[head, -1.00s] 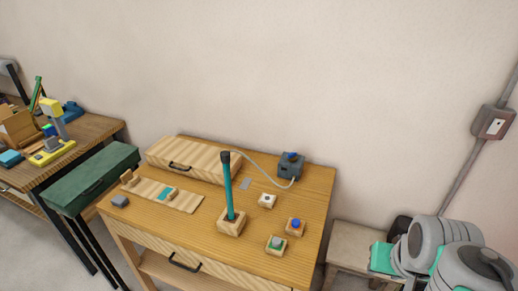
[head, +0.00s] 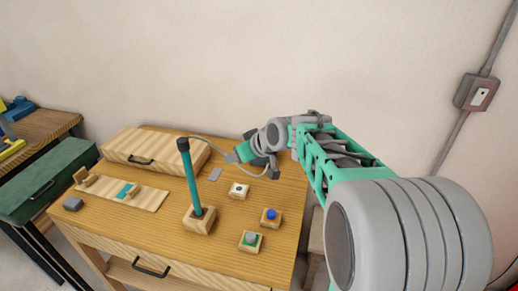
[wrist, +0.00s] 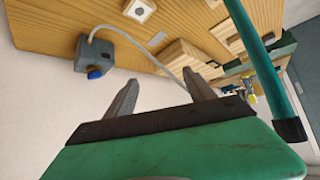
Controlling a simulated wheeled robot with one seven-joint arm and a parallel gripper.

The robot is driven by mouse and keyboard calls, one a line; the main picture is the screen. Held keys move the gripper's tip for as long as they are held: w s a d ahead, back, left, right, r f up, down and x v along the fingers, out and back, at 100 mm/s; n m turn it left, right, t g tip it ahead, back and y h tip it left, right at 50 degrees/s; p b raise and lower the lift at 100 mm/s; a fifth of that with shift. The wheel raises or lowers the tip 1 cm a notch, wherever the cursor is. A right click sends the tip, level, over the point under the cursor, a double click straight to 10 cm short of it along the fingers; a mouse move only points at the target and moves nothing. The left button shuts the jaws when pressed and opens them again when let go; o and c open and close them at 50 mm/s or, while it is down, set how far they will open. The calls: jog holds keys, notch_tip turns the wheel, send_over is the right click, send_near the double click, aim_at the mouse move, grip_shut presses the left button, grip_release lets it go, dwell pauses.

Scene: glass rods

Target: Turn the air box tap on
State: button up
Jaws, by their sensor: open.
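The air box is a grey box (wrist: 97,50) with a blue tap (wrist: 95,73); both show at upper left in the wrist view. A pale hose runs from the box. In the head view my arm and gripper largely cover the box, and the tap is hidden there. My gripper (head: 258,153) is at the table's back right, near the box. In the wrist view my gripper (wrist: 160,76) is open, with nothing between its fingers. The tap lies left of the left finger, apart from it in the picture.
On the wooden table (head: 165,222) a teal rod (head: 192,180) stands upright in a block. Button blocks, blue (head: 269,215), green (head: 251,239) and white (head: 239,190), are at the right. A wooden case (head: 150,150) lies at the back left. The wall is close behind.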

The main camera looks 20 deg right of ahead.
jog(key=w+d+f+t+y+b, duration=0.2)
jog(key=w+d+f+t+b, duration=0.2)
jog(key=w+d+f, duration=0.6)
jog(key=w+d+f+t+b, duration=0.25)
jog(key=w+d+t, duration=0.2)
jog(key=d, duration=0.35)
jog(key=shift+y, duration=0.3)
jog(key=x, duration=0.5)
jog(key=p+x, duration=0.1)
jog(key=x, duration=0.1)
jog(key=shift+w+a+r, duration=0.15)
jog(key=shift+w+a, duration=0.05)
jog(key=shift+a, duration=0.2)
jog(key=shift+c, duration=0.2)
